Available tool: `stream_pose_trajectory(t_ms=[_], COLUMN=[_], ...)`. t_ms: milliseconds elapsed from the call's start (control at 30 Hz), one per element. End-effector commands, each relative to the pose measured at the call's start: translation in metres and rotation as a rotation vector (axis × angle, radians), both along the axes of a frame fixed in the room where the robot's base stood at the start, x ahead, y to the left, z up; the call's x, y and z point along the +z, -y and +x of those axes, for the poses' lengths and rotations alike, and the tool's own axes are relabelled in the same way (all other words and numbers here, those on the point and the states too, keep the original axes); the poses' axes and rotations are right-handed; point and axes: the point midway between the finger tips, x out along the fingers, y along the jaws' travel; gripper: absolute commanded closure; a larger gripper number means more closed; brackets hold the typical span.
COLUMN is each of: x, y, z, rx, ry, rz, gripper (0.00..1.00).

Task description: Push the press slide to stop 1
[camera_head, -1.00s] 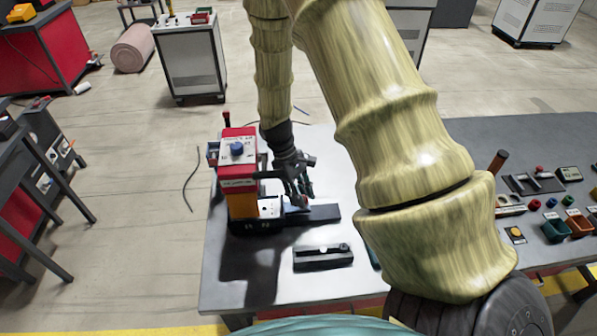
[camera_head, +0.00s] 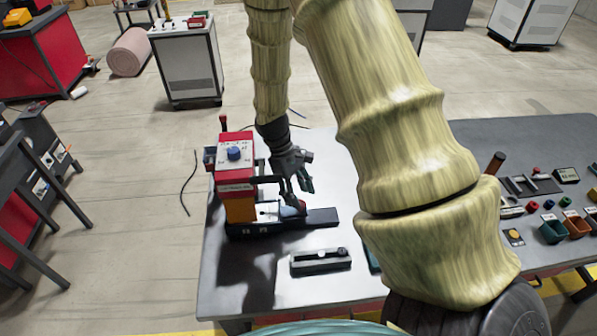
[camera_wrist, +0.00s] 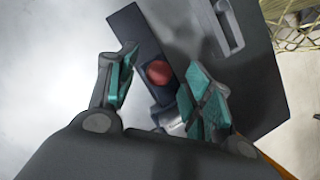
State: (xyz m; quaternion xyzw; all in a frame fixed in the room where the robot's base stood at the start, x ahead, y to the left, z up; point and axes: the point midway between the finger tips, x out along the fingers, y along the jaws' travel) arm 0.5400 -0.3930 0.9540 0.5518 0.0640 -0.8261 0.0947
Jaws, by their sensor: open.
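The press (camera_head: 236,182), red and orange with a blue knob on top, stands at the left end of the table. Its dark slide rail (camera_head: 322,215) runs out to the right from its base. My gripper (camera_head: 298,202) is over the rail, just right of the press body, with its fingers pointing down. In the wrist view my gripper (camera_wrist: 160,92) is open, with teal pads on either side of a round red knob (camera_wrist: 159,72) on the rail. I cannot tell whether a pad touches the knob. The stop marks cannot be read.
A dark slotted block (camera_head: 320,260) lies on the table in front of the rail. Small bins (camera_head: 553,230), coloured buttons and tools are on the right. Bare tabletop (camera_head: 225,290) lies at the front left.

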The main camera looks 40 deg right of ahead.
Motion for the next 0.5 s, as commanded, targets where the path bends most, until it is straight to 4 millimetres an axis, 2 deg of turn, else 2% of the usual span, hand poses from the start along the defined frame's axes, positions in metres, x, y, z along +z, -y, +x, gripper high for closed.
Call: stream_pose_trajectory(t_ms=[300, 500], x=[0.047, 0.065], y=[0.000, 0.000], z=[0.001, 0.001], rx=[0.001, 0.001], ry=[0.002, 0.001], rz=[0.001, 0.001], gripper=[0.49, 0.49])
